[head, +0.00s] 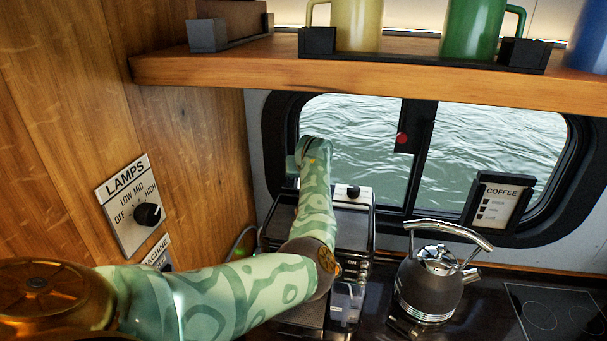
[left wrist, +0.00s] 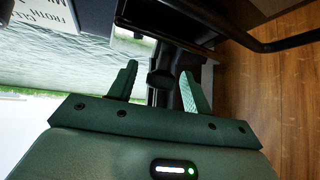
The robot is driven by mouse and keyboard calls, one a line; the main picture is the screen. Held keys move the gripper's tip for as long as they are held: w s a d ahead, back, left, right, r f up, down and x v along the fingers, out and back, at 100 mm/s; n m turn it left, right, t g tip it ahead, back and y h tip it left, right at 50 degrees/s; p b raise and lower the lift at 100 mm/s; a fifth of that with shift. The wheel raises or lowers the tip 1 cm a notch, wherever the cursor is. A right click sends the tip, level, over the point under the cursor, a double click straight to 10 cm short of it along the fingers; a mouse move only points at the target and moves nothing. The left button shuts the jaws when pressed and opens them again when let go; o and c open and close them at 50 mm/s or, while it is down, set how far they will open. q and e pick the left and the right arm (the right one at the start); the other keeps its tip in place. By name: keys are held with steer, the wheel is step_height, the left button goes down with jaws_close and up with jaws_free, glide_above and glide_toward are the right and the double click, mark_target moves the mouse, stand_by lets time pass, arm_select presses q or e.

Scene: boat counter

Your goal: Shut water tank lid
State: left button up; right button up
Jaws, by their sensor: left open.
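The coffee machine (head: 354,228), a dark and silver box, stands on the counter below the window, partly hidden by my left arm. I cannot make out the water tank lid for certain in the head view. My left arm reaches across the machine, its far end near the window; the fingertips do not show there. In the left wrist view my left gripper (left wrist: 158,85) is open, with dark green fingers apart. A black part (left wrist: 163,77) shows between and beyond the fingers; I cannot tell whether it is the lid or whether they touch. My right gripper is not in view.
A dark kettle (head: 430,283) stands right of the machine, with a cooktop (head: 555,312) further right. A wooden shelf (head: 370,77) with mugs hangs above. A wooden wall with a LAMPS dial (head: 149,213) is at left. A COFFEE sign (head: 498,205) stands by the window.

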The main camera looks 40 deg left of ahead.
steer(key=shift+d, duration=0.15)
arm_select(q)
jaws_close()
steer(key=shift+w+a+r+g+h+p, duration=0.1)
steer(key=shift+w+r+g+h+p, duration=0.15)
steer(key=shift+p, duration=0.3)
steer(key=shift+a+r+g+h+p, duration=0.15)
steer(key=shift+r+p, duration=0.15)
steer(key=shift+p, duration=0.2)
steer(key=shift+w+f+g+p, duration=0.1)
steer(key=shift+w+g+p, duration=0.1)
steer(key=shift+g+p, duration=0.15)
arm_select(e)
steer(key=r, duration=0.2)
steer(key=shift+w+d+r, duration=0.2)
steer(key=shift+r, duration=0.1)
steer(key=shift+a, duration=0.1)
arm_select(q)
jaws_free()
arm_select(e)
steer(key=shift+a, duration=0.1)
arm_select(q)
steer(key=v, duration=1.1)
steer(key=shift+r+b, duration=0.4)
steer(key=shift+r, duration=0.05)
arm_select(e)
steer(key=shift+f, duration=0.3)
